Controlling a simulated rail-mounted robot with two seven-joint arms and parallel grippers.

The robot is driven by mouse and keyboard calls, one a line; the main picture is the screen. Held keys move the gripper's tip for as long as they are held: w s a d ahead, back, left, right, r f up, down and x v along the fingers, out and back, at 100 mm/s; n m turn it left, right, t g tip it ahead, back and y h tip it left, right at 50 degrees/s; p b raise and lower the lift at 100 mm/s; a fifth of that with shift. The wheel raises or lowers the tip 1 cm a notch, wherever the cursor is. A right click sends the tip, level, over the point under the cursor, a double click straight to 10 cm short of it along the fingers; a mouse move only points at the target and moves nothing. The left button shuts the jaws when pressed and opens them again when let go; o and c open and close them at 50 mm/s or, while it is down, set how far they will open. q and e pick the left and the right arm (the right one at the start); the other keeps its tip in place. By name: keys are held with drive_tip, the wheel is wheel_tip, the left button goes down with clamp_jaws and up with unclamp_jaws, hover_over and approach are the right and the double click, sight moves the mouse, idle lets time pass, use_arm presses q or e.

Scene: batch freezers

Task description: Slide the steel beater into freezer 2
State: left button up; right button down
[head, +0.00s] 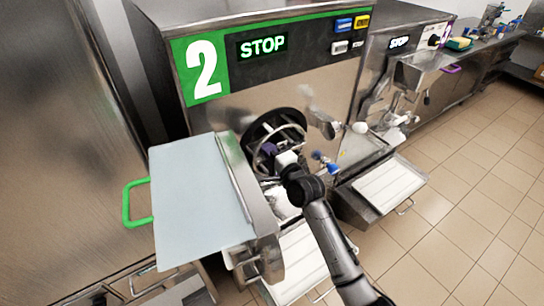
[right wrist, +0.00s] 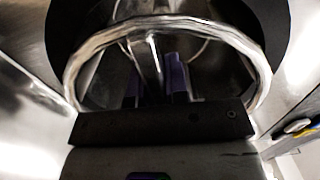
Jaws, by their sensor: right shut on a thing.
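Freezer 2 (head: 300,85) has a green panel with a white "2" and a lit green STOP display. Its door (head: 195,190), with a green handle, stands open to the left. The round dark opening (head: 262,125) shows in the front. The steel beater (head: 302,133), a shiny hoop-like frame, is at this opening. I cannot tell how deep it sits. My right gripper (head: 268,150) is shut on the beater, its purple fingers inside the hoop. In the right wrist view the hoop (right wrist: 255,58) arches around the fingers (right wrist: 156,82), with a steel bar between them. My left gripper is out of view.
A second freezer (head: 405,75) with its own STOP display stands to the right. White trays (head: 390,185) sit low in front of the machines. A blue-topped fitting (head: 325,163) is just right of my gripper. Tiled floor (head: 470,200) is clear at right.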

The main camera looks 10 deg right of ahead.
drive_tip(key=shift+m, duration=0.4)
drive_tip(key=shift+b+x, duration=0.9)
drive_tip(key=shift+x, duration=1.35)
drive_tip(key=shift+w+r, duration=0.1)
drive_tip(key=shift+w, duration=0.1)
drive_tip(key=shift+f, duration=0.3)
drive_tip(key=c, duration=1.3)
unclamp_jaws()
drive_tip(key=shift+o, duration=1.2)
drive_tip(key=shift+f, duration=0.15)
